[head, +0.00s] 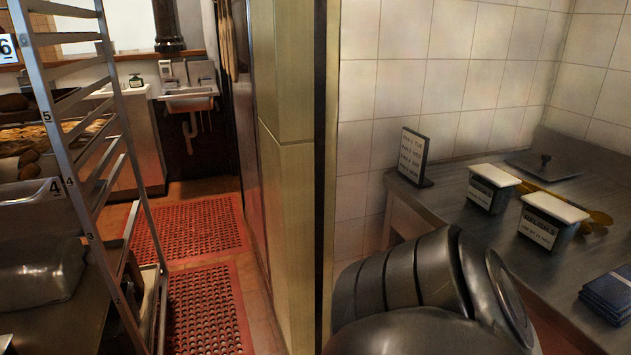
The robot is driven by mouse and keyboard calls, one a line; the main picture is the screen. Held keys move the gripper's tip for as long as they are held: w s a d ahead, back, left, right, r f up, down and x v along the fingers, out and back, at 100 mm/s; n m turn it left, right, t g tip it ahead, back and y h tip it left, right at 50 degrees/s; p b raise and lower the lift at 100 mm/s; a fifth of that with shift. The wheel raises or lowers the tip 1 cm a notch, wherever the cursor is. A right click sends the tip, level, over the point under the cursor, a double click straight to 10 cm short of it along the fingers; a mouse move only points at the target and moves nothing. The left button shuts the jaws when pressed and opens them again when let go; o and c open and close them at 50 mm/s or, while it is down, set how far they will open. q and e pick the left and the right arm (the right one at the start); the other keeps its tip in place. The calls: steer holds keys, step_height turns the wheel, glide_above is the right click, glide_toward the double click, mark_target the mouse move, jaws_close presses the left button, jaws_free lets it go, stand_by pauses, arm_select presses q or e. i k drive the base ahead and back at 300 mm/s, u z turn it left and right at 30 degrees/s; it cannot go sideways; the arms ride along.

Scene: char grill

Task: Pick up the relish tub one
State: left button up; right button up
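Two small tubs with white lids and labelled fronts stand on the steel counter (455,196) at the right. The nearer tub (540,232) has a label that seems to read relish. The farther tub (490,192) stands just behind and to its left, and its label is too small to read. Both tubs are upright and apart from each other. Neither of my grippers is in view.
A dark sign (413,157) stands at the counter's back left. A flat metal lid (545,165), yellow utensils (597,217) and folded blue cloths (609,293) lie around the tubs. A rounded metal shape, apparently my arm, blocks the lower middle. A rack (95,225) stands left.

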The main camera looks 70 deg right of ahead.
mark_target(491, 189)
steer(key=z, duration=0.5)
steer(key=k, duration=0.1)
steer(key=z, duration=2.65)
